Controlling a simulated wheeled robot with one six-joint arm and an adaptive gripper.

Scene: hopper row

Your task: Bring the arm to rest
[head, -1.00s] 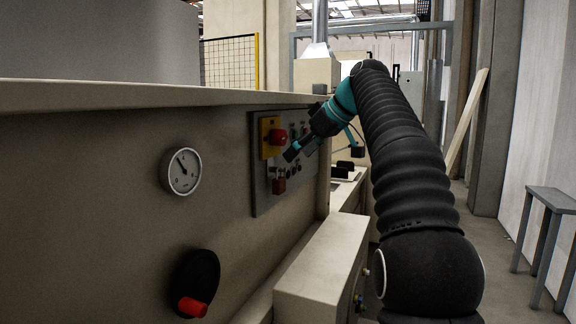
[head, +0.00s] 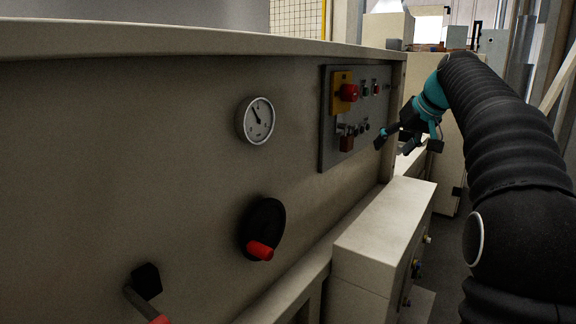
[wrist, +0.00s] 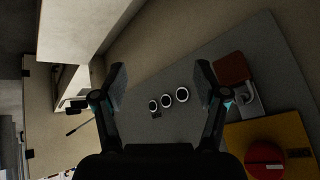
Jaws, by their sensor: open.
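My gripper (head: 395,141) is at the end of my black-sleeved arm, right of the control panel (head: 327,118) in the head view. In the wrist view my gripper (wrist: 160,85) has its two fingers spread wide with nothing between them. Beyond the fingers is the grey panel with several round ringed parts. The panel carries a red mushroom button (head: 349,92) on a yellow plate and a brown padlock-like block (head: 346,143). In the wrist view the red button (wrist: 265,160) is at lower right and the brown block (wrist: 231,67) lies beyond the right finger.
A round gauge (head: 256,121), a black handwheel with a red handle (head: 262,250) and a red-tipped lever (head: 147,282) stick out of the machine's wall. A beige box (head: 385,225) juts out below the panel. A narrow floor strip shows at right.

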